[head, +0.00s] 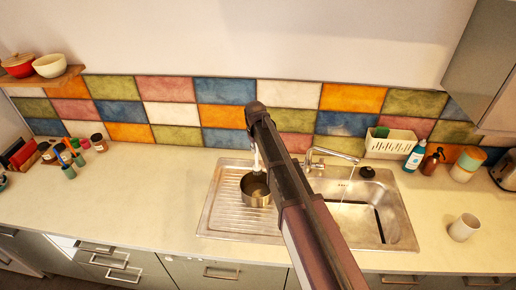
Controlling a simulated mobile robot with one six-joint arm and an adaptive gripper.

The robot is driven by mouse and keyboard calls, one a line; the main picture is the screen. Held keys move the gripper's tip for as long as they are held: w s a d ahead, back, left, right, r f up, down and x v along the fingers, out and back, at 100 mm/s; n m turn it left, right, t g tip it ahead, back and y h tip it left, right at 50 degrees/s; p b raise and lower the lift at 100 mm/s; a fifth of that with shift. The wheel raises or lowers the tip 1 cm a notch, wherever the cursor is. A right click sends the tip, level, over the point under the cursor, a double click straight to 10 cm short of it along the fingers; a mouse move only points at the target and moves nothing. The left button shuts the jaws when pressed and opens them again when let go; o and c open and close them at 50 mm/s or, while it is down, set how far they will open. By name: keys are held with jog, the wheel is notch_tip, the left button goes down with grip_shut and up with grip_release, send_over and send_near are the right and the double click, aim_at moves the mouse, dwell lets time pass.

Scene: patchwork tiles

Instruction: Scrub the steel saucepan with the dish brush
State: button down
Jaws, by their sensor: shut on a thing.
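The steel saucepan (256,196) stands upright on the ribbed drainboard, left of the sink bowl, with its open top facing up. My arm reaches in from the lower right and hides part of the pan's right side. My gripper (254,136) is at the arm's far end, above the pan, small and mostly hidden by the arm. It is shut on a thin pale handle, which looks like the dish brush (256,158). The brush points down to the pan's opening. Its head is too small to make out, and I cannot tell whether it touches the pan.
The steel sink (398,218) and its faucet (335,154) lie right of the pan. A white caddy (391,146), bottles and a cup (464,227) stand further right. Jars and bottles (68,158) stand far left. The counter (150,200) between them and the drainboard is clear.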

aim_at(257, 173)
jog(key=shift+f, duration=0.15)
notch_tip(257, 173, down, 15)
jog(key=b, duration=1.5)
dwell(0.5)
jog(key=shift+f+b, duration=0.5)
jog(key=shift+b, duration=0.2)
dwell(0.7)
jog(key=shift+w, duration=0.1)
jog(key=shift+w+d+r, duration=0.15)
jog(key=shift+w, duration=0.55)
jog(key=shift+w, duration=0.4)
